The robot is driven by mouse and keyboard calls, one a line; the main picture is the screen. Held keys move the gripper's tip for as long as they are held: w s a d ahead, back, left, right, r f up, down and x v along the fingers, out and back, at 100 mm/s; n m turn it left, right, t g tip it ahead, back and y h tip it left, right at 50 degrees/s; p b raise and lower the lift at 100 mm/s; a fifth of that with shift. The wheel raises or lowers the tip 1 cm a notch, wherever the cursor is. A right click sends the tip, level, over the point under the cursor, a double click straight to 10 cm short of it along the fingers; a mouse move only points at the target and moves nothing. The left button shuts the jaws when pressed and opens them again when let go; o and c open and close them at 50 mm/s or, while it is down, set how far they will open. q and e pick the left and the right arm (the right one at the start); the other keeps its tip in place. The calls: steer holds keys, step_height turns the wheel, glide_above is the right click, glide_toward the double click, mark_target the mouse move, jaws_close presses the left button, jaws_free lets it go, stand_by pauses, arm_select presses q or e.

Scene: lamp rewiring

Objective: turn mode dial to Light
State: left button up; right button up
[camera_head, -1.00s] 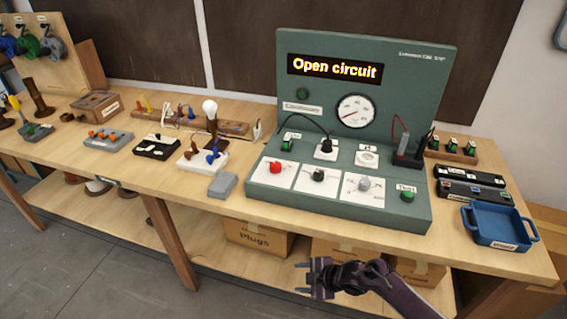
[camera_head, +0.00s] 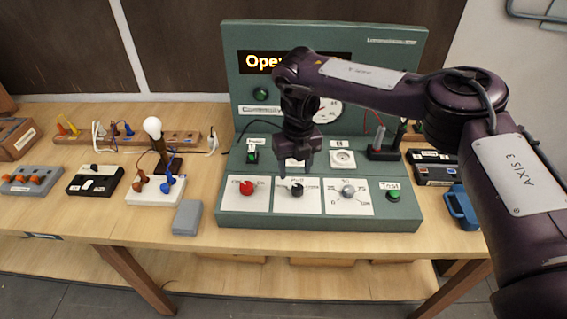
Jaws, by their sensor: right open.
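The green test console (camera_head: 385,70) stands on the bench with three white dial panels along its sloped front. The black dial (camera_head: 297,191) sits on the middle panel, between a red dial (camera_head: 246,188) and a grey dial (camera_head: 348,191). Its panel lettering is too small to read, so its setting cannot be told. My right gripper (camera_head: 295,172) points down just above and behind the black dial, open and apparently not touching it. My left gripper is not in view.
A green Test button (camera_head: 394,195) is right of the dials. A lamp with a bulb (camera_head: 153,128), a white block with plugs (camera_head: 152,192) and a grey box (camera_head: 187,217) stand to the left. My right arm hides part of the display and the blue tray (camera_head: 461,208).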

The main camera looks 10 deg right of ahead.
mark_target(298, 187)
steer(key=shift+w+d+r, duration=0.3)
steer(key=shift+w+d, duration=0.1)
steer(key=shift+w, duration=0.05)
steer(key=shift+s+d+f, duration=0.1)
steer(key=shift+s+f+p, duration=0.8)
steer(key=shift+f+p, duration=0.05)
step_height(298, 187, down, 3)
steer(key=shift+r+p, duration=0.15)
steer(key=shift+p, duration=0.3)
steer(key=shift+w+f, duration=0.15)
steer(key=shift+f, duration=0.35)
steer(key=shift+w+f, duration=0.15)
steer(key=shift+f, duration=0.55)
steer(key=c, duration=0.5)
steer(key=shift+c, duration=1.3)
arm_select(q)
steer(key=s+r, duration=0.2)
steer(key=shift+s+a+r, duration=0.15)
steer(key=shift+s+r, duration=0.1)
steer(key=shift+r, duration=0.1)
arm_select(e)
steer(key=shift+c, duration=1.1)
